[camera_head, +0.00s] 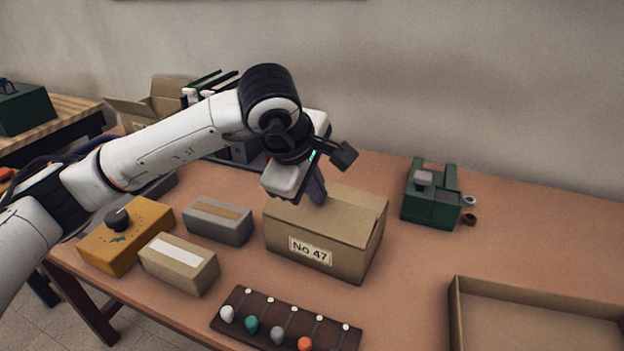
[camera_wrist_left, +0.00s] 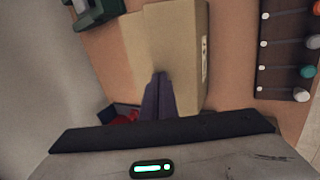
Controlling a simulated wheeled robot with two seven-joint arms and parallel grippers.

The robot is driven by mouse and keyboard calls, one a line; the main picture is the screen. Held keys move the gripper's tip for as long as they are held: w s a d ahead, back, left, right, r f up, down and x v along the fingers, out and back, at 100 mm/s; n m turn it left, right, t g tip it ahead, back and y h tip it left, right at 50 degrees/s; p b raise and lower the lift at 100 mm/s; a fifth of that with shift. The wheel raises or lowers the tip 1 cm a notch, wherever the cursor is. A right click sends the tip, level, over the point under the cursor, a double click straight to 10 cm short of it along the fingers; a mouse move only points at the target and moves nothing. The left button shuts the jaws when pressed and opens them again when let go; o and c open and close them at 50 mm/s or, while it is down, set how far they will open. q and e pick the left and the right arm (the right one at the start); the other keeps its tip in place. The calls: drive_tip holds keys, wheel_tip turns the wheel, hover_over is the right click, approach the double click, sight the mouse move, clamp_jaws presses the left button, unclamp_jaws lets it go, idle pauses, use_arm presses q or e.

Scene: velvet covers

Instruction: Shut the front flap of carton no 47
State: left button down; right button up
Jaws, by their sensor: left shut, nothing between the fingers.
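Carton No 47 (camera_head: 315,252) stands upright on the table, its label (camera_head: 310,250) on the near side. Its top (camera_head: 350,212) looks covered by a cardboard panel lying about flat; whether that panel rests fully down I cannot tell. In the left wrist view the carton top (camera_wrist_left: 182,40) shows as two tones of cardboard, a lighter strip on the side away from the label. My left gripper (camera_head: 318,198) is shut and empty, pointing down at the carton's top. Its dark fingers also show in the left wrist view (camera_wrist_left: 159,95), over the top; contact is unclear. My right gripper is out of view.
A grey box (camera_head: 218,220), a tan box (camera_head: 178,265) and a yellow box with a knob (camera_head: 125,238) stand left. A dark board with coloured knobs (camera_head: 285,322) lies in front. A green device (camera_head: 432,205) and an open tray (camera_head: 540,315) are right. An open carton (camera_head: 150,105) stands behind.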

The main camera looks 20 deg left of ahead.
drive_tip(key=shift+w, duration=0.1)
